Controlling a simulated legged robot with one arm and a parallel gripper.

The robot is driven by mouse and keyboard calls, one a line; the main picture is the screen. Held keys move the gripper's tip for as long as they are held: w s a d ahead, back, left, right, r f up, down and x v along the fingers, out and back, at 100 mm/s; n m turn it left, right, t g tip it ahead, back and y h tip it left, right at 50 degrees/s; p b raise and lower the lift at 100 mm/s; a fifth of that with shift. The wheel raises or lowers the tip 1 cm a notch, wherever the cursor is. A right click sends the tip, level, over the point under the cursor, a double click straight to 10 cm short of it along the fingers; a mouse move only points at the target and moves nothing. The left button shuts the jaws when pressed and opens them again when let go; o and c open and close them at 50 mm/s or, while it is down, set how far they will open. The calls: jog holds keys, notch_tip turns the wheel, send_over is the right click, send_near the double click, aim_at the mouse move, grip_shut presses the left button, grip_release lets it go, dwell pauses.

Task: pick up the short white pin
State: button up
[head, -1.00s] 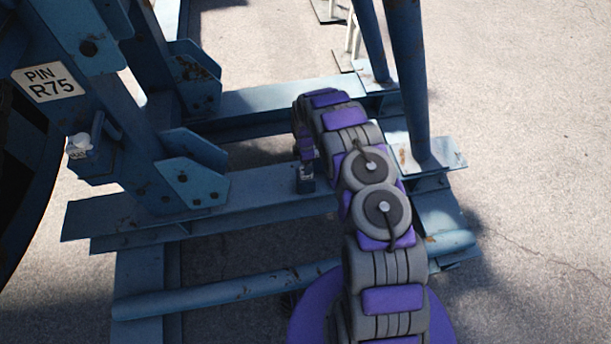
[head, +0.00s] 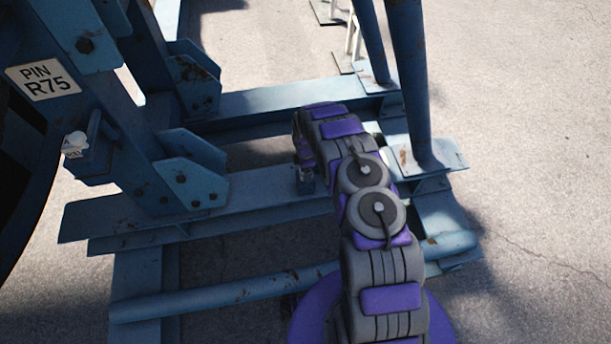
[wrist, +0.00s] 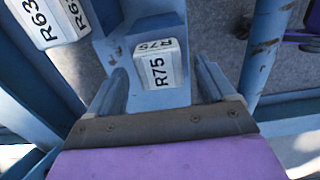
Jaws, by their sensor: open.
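In the wrist view a white block-shaped pin marked R75 (wrist: 157,68) stands on a blue steel surface, label on its top and side. My gripper (wrist: 161,75) is open, with one finger on each side of this pin. A gap shows on both sides, and the pin is not gripped. A second white block marked R63 (wrist: 45,20) is at the upper left and looks larger in the picture. In the head view my gripper (head: 305,182) is small and partly hidden by my arm, low by the blue beam. I cannot make out the R75 pin there.
A sign reading PIN R75 (head: 43,79) is on the blue frame at left. Blue beams (head: 250,195) and an upright post (head: 408,85) surround my arm. Open pavement (head: 540,130) lies at right.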

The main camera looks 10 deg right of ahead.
jog(key=shift+f, duration=0.1)
dwell(0.3)
grip_shut()
dwell(0.6)
